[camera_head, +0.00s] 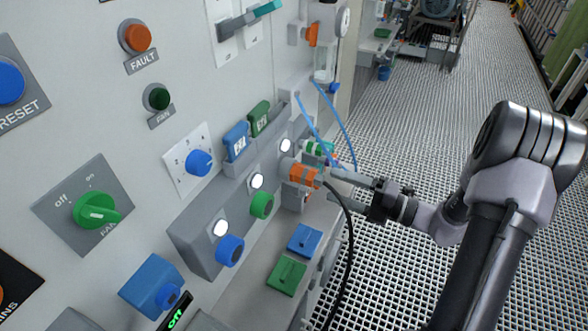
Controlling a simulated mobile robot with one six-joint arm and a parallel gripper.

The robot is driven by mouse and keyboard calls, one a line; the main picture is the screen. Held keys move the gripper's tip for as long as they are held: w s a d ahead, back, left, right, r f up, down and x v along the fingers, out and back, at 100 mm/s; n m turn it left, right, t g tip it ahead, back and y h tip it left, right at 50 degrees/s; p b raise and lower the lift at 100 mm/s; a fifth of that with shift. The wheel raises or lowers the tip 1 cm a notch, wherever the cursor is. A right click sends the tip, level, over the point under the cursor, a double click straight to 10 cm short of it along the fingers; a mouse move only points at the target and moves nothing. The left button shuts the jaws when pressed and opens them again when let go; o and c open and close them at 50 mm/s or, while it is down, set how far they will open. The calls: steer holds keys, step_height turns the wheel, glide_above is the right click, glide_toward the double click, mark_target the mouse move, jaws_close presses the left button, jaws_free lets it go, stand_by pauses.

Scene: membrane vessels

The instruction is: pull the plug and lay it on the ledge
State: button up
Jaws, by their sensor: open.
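An orange plug (303,177) sits in the side of the grey panel housing, and a black cable (349,235) hangs from its outer end. My gripper (329,174) reaches in from the right, with its fingers at the plug's outer end. The jaws are open. The fingers partly overlap the plug and cable, and I cannot tell whether they touch. The grey ledge (318,237) runs along the wall below the plug.
A blue block (304,240) and a green block (286,276) lie on the ledge. Thin blue tubes (318,125) hang just above my gripper. Blue (230,250) and green (262,205) knobs stick out of the housing. Grating floor (440,110) lies open to the right.

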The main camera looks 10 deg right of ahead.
mark_target(306, 176)
steer(key=x, duration=0.7)
steer(key=shift+w+a+r, duration=0.1)
steer(key=shift+w+a, duration=0.1)
steer(key=shift+a, duration=0.1)
steer(key=shift+w+a+p, duration=0.3)
steer(key=shift+w+a, duration=0.1)
steer(key=shift+a, duration=0.05)
steer(key=shift+p, duration=0.55)
stand_by(0.3)
jaws_close()
stand_by(0.4)
steer(key=shift+p+v, duration=0.55)
steer(key=shift+v, duration=2.5)
steer(key=shift+a+f, duration=0.1)
steer(key=shift+f, duration=0.1)
